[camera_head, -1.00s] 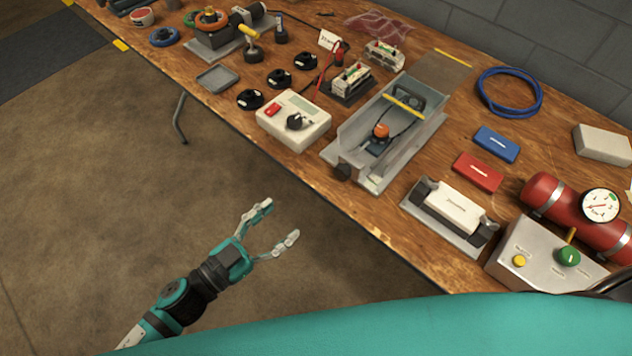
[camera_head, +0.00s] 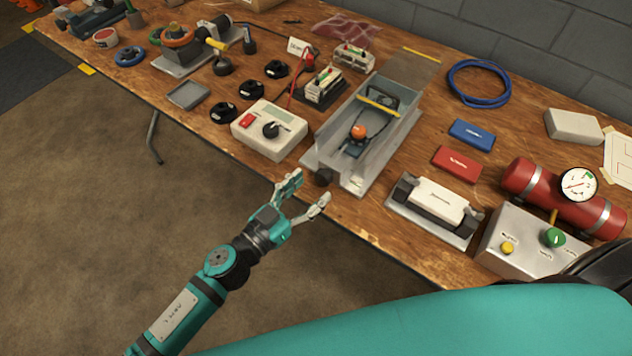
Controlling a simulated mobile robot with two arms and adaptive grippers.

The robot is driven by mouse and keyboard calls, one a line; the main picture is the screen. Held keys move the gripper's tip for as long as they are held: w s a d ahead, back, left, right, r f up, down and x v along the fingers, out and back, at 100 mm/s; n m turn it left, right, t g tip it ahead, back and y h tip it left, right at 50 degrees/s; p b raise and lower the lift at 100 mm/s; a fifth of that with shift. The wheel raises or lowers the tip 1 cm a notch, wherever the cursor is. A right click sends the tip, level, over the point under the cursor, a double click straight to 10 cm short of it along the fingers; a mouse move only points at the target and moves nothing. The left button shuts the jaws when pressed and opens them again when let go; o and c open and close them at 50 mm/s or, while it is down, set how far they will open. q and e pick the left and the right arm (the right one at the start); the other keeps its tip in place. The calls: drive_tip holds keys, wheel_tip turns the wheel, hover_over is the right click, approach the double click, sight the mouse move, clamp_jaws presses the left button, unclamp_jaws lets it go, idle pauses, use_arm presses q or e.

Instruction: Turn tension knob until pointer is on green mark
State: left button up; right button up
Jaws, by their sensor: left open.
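A grey metal channel fixture (camera_head: 398,137) stands on the wooden bench, with a yellow bar across it and an orange ball-topped part inside. A dark knob (camera_head: 323,177) sticks out at its front end, near the bench edge; I take it as the tension knob. I cannot make out a pointer or green mark beside it. My left gripper (camera_head: 311,187) is open and empty, with its fingertips close to the knob in the picture. I cannot tell whether they touch it. My right gripper is not in view.
A white meter box (camera_head: 290,143) with a black dial sits left of the channel. A grey cradle with a white block (camera_head: 440,200) is to its right. A control box (camera_head: 510,235) and red cylinder with a gauge (camera_head: 578,184) stand far right. Floor is open before the bench.

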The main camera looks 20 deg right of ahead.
sight(325, 176)
use_arm(q)
drive_tip(key=shift+x, duration=1.35)
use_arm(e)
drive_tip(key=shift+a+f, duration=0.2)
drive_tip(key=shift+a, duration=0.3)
use_arm(q)
drive_tip(key=shift+c, duration=0.4)
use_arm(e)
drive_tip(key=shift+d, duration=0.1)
use_arm(q)
drive_tip(key=c, duration=1.1)
drive_tip(key=shift+o, duration=0.2)
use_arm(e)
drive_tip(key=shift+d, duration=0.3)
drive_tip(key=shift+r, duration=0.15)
